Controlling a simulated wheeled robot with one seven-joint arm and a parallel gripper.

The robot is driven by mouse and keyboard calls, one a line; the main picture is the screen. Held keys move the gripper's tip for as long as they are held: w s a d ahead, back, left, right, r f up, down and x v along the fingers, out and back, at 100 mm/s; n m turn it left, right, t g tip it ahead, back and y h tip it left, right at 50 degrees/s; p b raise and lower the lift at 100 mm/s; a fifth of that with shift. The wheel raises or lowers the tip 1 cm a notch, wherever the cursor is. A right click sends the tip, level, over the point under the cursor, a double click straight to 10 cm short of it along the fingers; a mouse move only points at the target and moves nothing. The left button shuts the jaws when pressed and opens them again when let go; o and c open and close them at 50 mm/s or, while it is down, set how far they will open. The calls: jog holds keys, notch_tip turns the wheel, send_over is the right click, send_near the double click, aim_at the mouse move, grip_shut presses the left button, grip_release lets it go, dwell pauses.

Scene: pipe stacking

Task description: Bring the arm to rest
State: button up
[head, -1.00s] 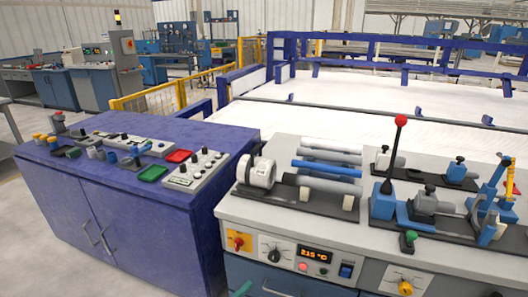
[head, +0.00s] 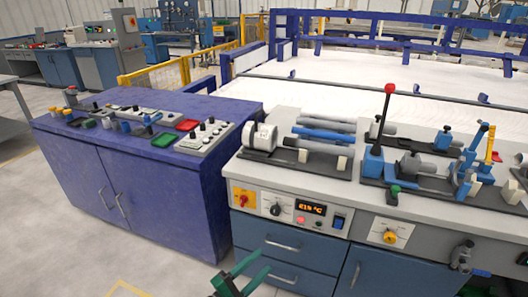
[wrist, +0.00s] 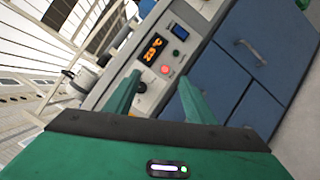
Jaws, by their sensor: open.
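My gripper (head: 258,265) shows at the bottom edge of the head view, in front of the workbench drawers and below the bench top. Its two green fingers are apart, with nothing between them. In the wrist view my gripper (wrist: 158,88) is open and empty, facing the tilted front panel of the bench. Most of the arm is out of view. Grey pipes and a blue pipe (head: 325,135) lie side by side on the bench, away from the gripper.
The workbench (head: 205,195) has a control panel with an orange display (head: 311,208). A lever tool with a red knob (head: 389,88) stands at right. A purple cabinet (head: 150,185) with control boxes stands at left. The floor in front is clear.

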jog(key=w+d+r+m+g, duration=0.3)
jog(key=d+r+m+g, duration=0.15)
jog(key=d, duration=0.35)
jog(key=w+d+r+m+g, duration=0.3)
jog(key=d+r+g, duration=0.3)
jog(key=d, duration=0.3)
jog(key=s+d+r+m+g+y, duration=0.1)
jog(key=d+r+m+g+y, duration=0.2)
jog(key=d, duration=0.4)
jog(key=s+d+r+m+g+y, duration=0.2)
jog(key=d+r, duration=0.3)
jog(key=d, duration=0.2)
jog(key=s+d+r+m+y, duration=0.4)
jog(key=s+d+r+y, duration=0.3)
jog(key=s+d, duration=0.4)
jog(key=s+r+m+t+y, duration=0.2)
jog(key=s+r+m, duration=0.2)
jog(key=s, duration=1.1)
jog(key=shift+d+r, duration=0.45)
jog(key=shift+r, duration=0.5)
